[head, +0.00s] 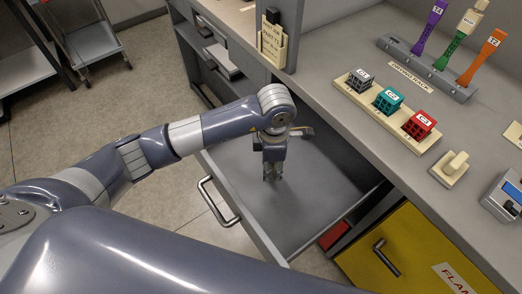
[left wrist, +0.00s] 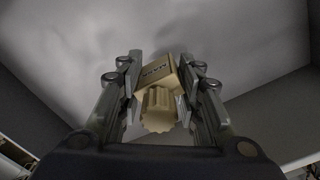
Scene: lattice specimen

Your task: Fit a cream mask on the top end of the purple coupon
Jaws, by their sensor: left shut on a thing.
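The purple coupon (head: 430,28) stands upright in the grey drying rack (head: 460,92) at the top right of the head view. Its top end shows no cream cap. My left gripper (head: 272,178) points down inside the open drawer (head: 315,205). In the left wrist view, my left gripper (left wrist: 160,95) is shut on a cream mask (left wrist: 158,108) with dark lettering and a ribbed round part. In the head view the mask is hidden by the fingers. My right gripper is not in view.
A green coupon (head: 452,52) with a cream mask (head: 471,20) on top and an orange coupon (head: 487,52) share the rack. A cream tray (head: 377,112) with grey, teal and red lattice blocks lies before it. A cream knobbed block (head: 455,166) sits nearby. Drawer walls surround my left gripper.

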